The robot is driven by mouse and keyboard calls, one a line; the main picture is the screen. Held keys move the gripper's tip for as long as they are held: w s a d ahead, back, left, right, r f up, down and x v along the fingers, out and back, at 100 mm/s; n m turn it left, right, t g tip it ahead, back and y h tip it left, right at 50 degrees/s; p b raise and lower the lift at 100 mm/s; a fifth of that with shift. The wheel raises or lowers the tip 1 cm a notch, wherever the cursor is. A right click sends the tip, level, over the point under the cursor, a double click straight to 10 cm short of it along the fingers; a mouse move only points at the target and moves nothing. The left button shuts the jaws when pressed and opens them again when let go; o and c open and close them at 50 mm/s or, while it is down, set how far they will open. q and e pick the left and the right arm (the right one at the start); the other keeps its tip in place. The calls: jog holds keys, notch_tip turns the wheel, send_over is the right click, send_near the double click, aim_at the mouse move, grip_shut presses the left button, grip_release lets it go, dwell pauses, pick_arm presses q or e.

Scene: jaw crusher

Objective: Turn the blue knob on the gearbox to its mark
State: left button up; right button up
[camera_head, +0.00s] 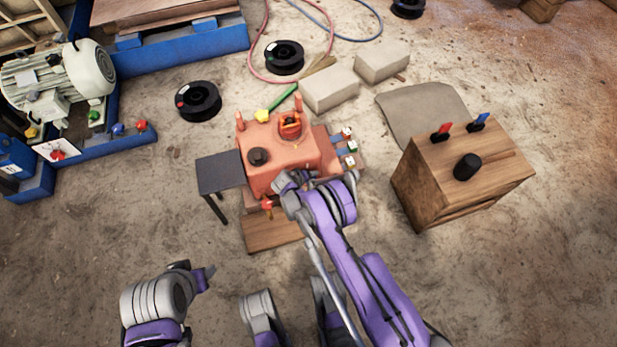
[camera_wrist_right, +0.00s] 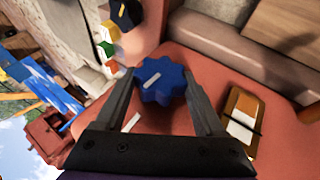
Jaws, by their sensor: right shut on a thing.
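The red-orange gearbox (camera_head: 262,176) stands on a wooden base in the middle of the head view. The blue knob (camera_wrist_right: 163,88) is a lobed wheel on the gearbox's red face (camera_wrist_right: 205,70) in the right wrist view. It carries a short white line on its upper left part. A white mark (camera_wrist_right: 131,122) lies on the face to its lower left; I cannot tell if the two line up. My right gripper (camera_wrist_right: 164,92) is shut on the knob. In the head view my right gripper (camera_head: 286,184) covers the knob. My left gripper (camera_head: 208,276) hangs apart at lower left; its jaws are unclear.
A black knob (camera_head: 258,156), a red valve-like part (camera_head: 290,124) and small coloured parts (camera_head: 349,148) sit on or beside the gearbox. A dark side table (camera_head: 220,172) stands left. A wooden box (camera_head: 440,185) with levers stands right. A brass-framed plate (camera_wrist_right: 240,118) lies right of the knob.

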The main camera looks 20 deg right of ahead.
jog(key=shift+h, duration=0.4)
jog(key=o, duration=1.3)
jog(key=shift+o, duration=0.2)
jog(key=p+v, duration=0.2)
jog(key=v, duration=0.8)
jog(key=shift+s+r+p, duration=0.15)
jog(key=shift+r+p, duration=0.15)
jog(key=shift+p, duration=0.1)
jog(key=shift+a, duration=0.15)
